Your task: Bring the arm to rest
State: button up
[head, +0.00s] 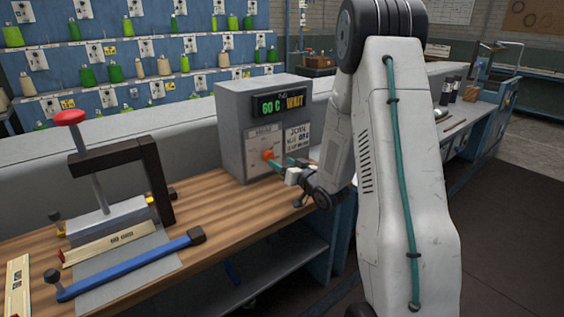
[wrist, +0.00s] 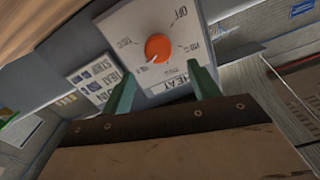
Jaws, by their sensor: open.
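My arm (head: 405,170) rises at the right of the head view and bends down to the bench. My gripper (head: 282,163) is in front of the grey control box (head: 234,125), close to its orange knob (head: 268,155). In the wrist view my gripper's two green fingers (wrist: 163,88) stand apart with nothing between them. The orange knob (wrist: 158,47) shows beyond the fingertips, on a white dial plate marked HEAT and OFF. Whether a finger touches the plate I cannot tell. The box's display (head: 282,103) reads 60 C WAIT.
A clamp press with a red knob (head: 69,118) and a blue-handled bar (head: 130,265) stand on the wooden bench (head: 225,215) at left. A low grey wall (head: 120,135) runs behind. Racks of yarn cones (head: 140,70) stand farther back. Open floor (head: 500,220) lies at right.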

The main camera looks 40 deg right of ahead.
dwell(0.3)
jog(key=s+a+r+g+h, duration=0.3)
jog(key=s+a+r+g, duration=0.3)
jog(key=a+r+g, duration=0.15)
jog(key=s+a+r+g, duration=0.1)
jog(key=s+a+g, duration=0.2)
jog(key=s, duration=0.7)
jog(key=s+a+r+n+g+y, duration=0.1)
jog(key=s+a+r+g, duration=0.1)
jog(key=s+a, duration=0.5)
jog(key=s+a+r+n+g+y, duration=0.1)
jog(key=s+a+g, duration=0.3)
jog(key=s, duration=1)
jog(key=shift+s+a+r, duration=0.3)
jog(key=shift+a+r, duration=0.1)
jog(key=shift+r, duration=0.2)
jog(key=shift+r, duration=0.15)
